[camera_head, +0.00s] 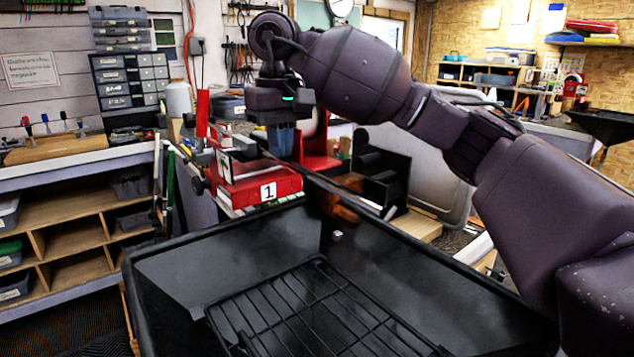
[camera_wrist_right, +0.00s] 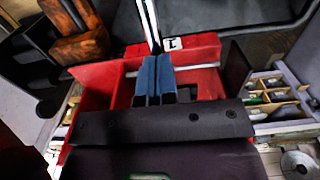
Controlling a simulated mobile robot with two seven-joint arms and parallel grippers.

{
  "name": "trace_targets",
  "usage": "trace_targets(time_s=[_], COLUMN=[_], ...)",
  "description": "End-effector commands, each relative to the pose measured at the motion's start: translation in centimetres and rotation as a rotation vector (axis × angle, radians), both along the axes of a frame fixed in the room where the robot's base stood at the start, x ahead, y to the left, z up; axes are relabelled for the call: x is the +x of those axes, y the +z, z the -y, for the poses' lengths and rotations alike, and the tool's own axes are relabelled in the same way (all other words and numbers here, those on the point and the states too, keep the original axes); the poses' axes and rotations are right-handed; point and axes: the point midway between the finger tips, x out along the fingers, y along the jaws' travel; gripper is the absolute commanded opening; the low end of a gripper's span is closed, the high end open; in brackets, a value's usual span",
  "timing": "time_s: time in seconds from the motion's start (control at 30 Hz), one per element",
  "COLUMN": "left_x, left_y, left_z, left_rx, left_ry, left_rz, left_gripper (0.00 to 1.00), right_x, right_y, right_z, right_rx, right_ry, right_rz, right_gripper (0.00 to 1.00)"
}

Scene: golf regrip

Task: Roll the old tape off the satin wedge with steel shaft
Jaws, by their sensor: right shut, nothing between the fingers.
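The steel shaft of the wedge (camera_head: 335,186) slants from the red vise (camera_head: 262,192) marked "1" down to the right, over the black bin. In the right wrist view the shaft (camera_wrist_right: 149,22) runs up from the fingertips to the top edge. My right gripper (camera_head: 281,143) points down at the vise, with its blue fingers shut and empty. The fingers (camera_wrist_right: 154,68) also show in the right wrist view, in front of the red vise, in line with the shaft. I cannot tell whether they touch it. The old tape and the club head cannot be made out. My left gripper is out of view.
A black bin (camera_head: 225,273) with a wire rack (camera_head: 310,305) fills the front. A black holder (camera_head: 385,170) stands right of the vise. A compartment tray (camera_wrist_right: 275,92) is beside the vise in the wrist view. Shelves (camera_head: 75,245) stand at the left.

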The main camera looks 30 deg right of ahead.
Motion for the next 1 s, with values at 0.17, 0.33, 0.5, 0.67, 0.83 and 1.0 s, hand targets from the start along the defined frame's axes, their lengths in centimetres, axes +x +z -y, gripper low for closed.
trace_targets(time_s=[0.17,0.33,0.5,0.67,0.83,1.0], left_x=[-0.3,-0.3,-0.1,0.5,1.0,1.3], left_y=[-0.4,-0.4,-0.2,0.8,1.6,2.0], left_z=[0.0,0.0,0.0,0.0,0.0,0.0], left_rx=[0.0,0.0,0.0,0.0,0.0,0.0], left_ry=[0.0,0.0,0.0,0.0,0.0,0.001], left_rz=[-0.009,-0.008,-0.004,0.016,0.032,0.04], left_gripper=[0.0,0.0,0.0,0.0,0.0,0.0], right_x=[1.0,1.0,0.7,-0.8,-2.5,-3.4], right_y=[-0.2,-0.2,-0.1,0.1,0.1,-0.1], right_z=[-0.1,0.0,0.0,0.1,0.2,0.3], right_rx=[-0.001,-0.001,-0.002,-0.003,-0.003,-0.002], right_ry=[-0.002,-0.001,-0.001,0.0,0.001,0.0], right_rz=[-0.002,-0.001,0.0,0.0,-0.001,-0.004], right_gripper=[0.0,0.0,0.0,0.0,0.0,0.0])
